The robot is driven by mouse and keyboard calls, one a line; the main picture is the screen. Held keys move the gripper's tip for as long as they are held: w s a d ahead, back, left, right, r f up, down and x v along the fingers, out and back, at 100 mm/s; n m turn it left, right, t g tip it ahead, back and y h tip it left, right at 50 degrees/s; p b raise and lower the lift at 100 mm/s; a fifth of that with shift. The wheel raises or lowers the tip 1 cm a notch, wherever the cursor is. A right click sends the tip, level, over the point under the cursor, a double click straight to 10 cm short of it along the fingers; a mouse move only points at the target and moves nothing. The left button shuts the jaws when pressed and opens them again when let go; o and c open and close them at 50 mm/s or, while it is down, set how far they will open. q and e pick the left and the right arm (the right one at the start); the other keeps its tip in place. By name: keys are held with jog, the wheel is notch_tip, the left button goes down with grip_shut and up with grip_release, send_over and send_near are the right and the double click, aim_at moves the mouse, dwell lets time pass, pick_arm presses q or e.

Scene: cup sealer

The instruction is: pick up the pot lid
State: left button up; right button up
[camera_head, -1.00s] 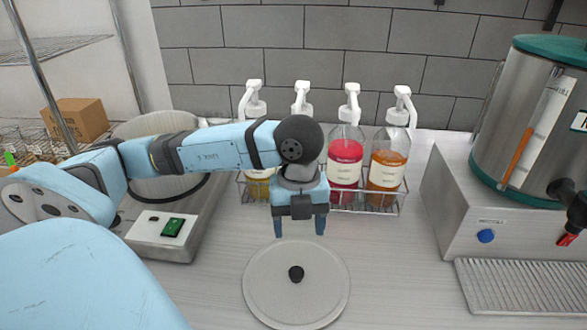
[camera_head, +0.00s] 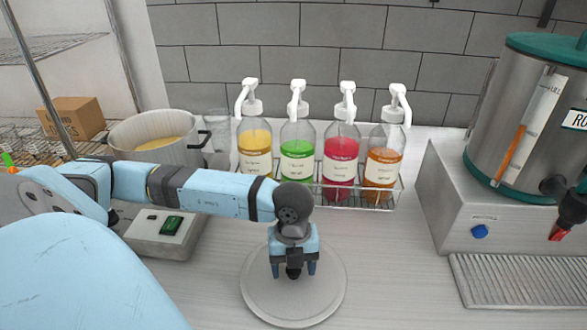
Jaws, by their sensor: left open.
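The pot lid (camera_head: 325,293) is a round grey disc lying flat on the counter at the bottom centre. Its small black knob (camera_head: 293,273) stands at its middle. My left gripper (camera_head: 293,269) points down over the lid, open, with one finger on each side of the knob in this view. I cannot tell whether the fingers touch the knob. My right gripper is not in view.
An open pot (camera_head: 150,128) with yellow contents sits behind my left arm, by a scale (camera_head: 158,228). A wire rack (camera_head: 395,200) of several pump bottles stands behind the lid. A metal dispenser (camera_head: 510,130) and drip tray (camera_head: 520,280) are at right.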

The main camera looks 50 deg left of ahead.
pick_arm(q)
jog(key=c, duration=1.1)
jog(key=shift+r, duration=0.1)
